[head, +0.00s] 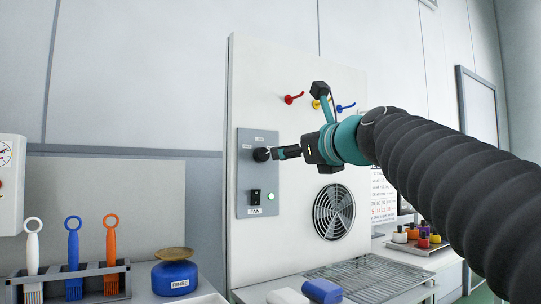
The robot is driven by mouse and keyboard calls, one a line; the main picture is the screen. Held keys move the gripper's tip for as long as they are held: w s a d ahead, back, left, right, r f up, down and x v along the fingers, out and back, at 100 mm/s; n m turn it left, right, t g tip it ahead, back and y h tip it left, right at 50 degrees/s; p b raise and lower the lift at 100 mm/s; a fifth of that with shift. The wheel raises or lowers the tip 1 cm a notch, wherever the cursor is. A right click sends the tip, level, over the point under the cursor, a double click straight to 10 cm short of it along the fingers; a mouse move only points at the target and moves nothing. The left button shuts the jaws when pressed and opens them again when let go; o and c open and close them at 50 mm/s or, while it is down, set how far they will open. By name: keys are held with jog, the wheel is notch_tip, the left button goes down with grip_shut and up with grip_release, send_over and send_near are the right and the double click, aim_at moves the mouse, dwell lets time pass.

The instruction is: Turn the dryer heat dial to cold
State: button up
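The dryer's heat dial (261,155) is a round black knob on a grey control plate (243,178), on the front of a tall white panel (300,100). My gripper (274,153) reaches in from the right with its fingertips at the dial's right side. The fingers partly cover the dial, and I cannot tell whether they grip it or only touch it. Small labels sit around the dial, too small to read surely. The dial's pointer direction is not clear. Below it are a black fan switch (255,197) and a FAN label.
A round fan grille (334,212) is right of the plate. Coloured hooks (293,98) are above. A wire rack (365,278) lies below. Brushes stand in a holder (70,275) at left, beside a blue RINSE pot (174,278). Small bottles (423,240) stand on a tray at right.

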aim_at(264, 154)
jog(key=p+x, duration=0.2)
jog(key=x, duration=1.1)
